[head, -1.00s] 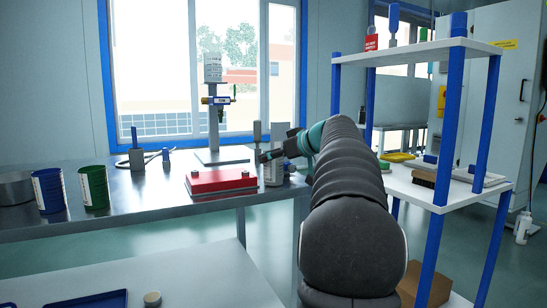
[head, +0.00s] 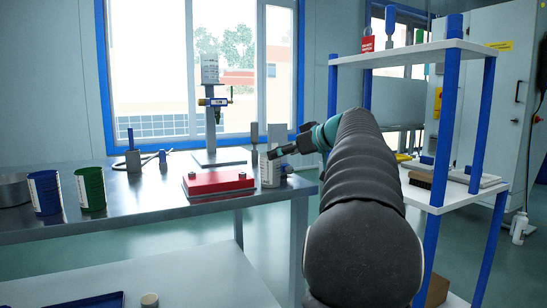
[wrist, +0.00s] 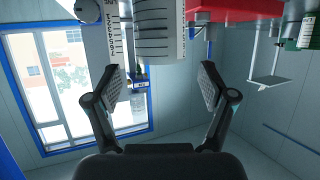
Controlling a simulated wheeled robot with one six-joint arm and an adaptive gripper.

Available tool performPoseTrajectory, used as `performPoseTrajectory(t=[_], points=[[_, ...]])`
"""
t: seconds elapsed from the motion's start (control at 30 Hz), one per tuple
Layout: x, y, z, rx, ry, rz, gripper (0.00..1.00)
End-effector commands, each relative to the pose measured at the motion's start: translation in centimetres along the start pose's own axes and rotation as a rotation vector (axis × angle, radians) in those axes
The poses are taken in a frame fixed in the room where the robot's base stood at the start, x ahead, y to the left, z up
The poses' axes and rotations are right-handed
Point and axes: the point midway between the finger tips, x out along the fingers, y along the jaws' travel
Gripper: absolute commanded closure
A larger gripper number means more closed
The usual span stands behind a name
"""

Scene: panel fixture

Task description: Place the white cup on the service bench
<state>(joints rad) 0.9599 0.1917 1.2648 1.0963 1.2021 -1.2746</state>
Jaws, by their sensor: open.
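The white cup (head: 268,172) stands on the steel table, just right of the red box, with my gripper (head: 274,153) at its upper right. In the wrist view, which appears upside down, a white cylinder with dark lines, apparently the cup (wrist: 158,32), is ahead at the top middle. My gripper (wrist: 160,78) is open there, its two fingers apart with nothing between them. The cup lies beyond the fingertips. Two flat surfaces could be the service bench: the steel table (head: 140,202) and the white-topped table (head: 205,278) in front; I cannot tell which.
The red box (head: 218,184) is close beside the cup. A blue can (head: 45,192) and a green can (head: 91,188) stand at the left. A blue tray (head: 90,300) and a small round item (head: 149,300) lie on the white-topped table. A shelf unit (head: 447,110) stands right of my arm.

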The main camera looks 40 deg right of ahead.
Motion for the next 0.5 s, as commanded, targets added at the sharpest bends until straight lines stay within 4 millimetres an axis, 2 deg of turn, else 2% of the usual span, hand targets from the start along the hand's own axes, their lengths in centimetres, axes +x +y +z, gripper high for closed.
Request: performPoseTrajectory(t=[0.03, 0.2, 0.33, 0.5], points=[[-1.2, 0.1, 0.0, 0.0, 0.0, 0.004, 0.18], [-4.2, 0.0, 0.0, 0.001, 0.0, 0.002, 0.18], [-5.7, 0.0, 0.0, 0.001, 0.001, 0.0, 0.18], [-6.5, 0.0, 0.0, 0.0, 0.0, -0.001, 0.18]])
